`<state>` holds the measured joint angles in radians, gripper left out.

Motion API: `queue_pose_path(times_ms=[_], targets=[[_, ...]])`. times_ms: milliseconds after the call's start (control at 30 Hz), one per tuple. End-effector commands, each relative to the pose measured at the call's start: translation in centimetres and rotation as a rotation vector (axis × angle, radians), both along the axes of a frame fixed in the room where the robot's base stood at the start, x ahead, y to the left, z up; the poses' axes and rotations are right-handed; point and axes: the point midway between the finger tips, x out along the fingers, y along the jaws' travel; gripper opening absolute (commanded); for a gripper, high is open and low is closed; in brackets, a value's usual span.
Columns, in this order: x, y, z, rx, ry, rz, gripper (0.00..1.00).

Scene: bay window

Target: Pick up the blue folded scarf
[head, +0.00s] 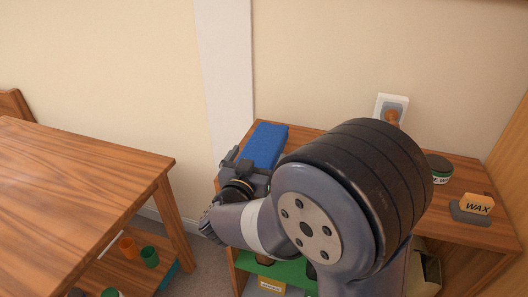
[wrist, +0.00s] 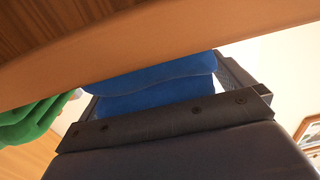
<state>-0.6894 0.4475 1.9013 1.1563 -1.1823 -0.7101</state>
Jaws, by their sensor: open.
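The blue folded scarf (head: 265,145) lies on the left end of the wooden shelf unit's top, against the wall. My gripper (head: 243,172) is at the scarf's near end, and my arm hides part of the shelf beside it. In the wrist view the scarf (wrist: 155,85) shows as stacked blue folds between the two fingers of my open gripper (wrist: 160,80). I cannot tell whether the fingers touch it. A wooden edge covers the upper part of that view.
The shelf unit's top (head: 455,165) also holds a dark tin (head: 440,168) and a WAX block (head: 476,207) at right. A green item (head: 285,268) lies below. A wooden table (head: 80,180) stands at left, with an orange cup (head: 128,248) and green cup (head: 150,257) low under it.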

Motion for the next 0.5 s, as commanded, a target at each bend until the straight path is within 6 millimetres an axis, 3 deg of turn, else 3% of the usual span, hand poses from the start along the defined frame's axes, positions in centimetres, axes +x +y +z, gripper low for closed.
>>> queue_pose_path(times_ms=[267, 500], targets=[[0.46, -0.15, 0.04, 0.000, 0.000, 0.000, 1.00], [0.44, -0.15, 0.04, 0.000, 0.000, 0.000, 0.82]])
